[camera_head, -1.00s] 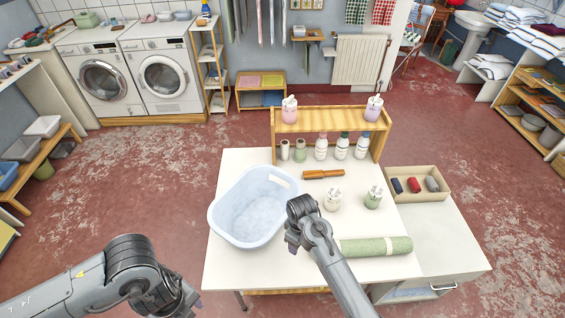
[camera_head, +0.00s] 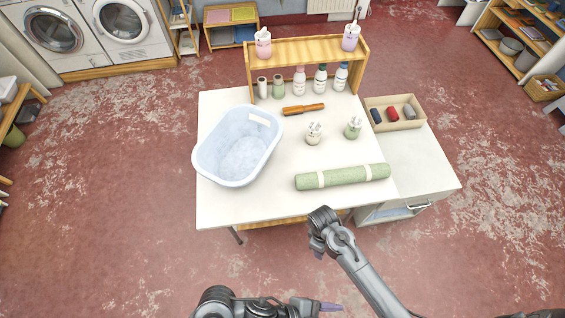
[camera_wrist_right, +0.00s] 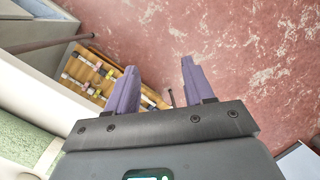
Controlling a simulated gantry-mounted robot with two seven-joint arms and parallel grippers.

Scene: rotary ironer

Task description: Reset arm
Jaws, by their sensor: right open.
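My right gripper (camera_wrist_right: 158,88) is open and empty in the right wrist view, its two purple fingers apart over the red floor. In the head view my right arm hangs just in front of the table's front edge, with a purple fingertip (camera_head: 319,256) pointing down. My left gripper (camera_head: 330,307) is low in the head view, in front of the table, with a purple finger pointing right. Its jaw opening cannot be made out, and nothing is seen in it. Both grippers are clear of the objects on the white table (camera_head: 250,205).
The table holds a pale blue tub (camera_head: 238,148), a rolled green cloth (camera_head: 342,177), an orange-brown tool (camera_head: 303,109), two small jars and a wooden rack (camera_head: 305,50) with bottles. A small box (camera_head: 395,122) stands at right. The floor in front is free.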

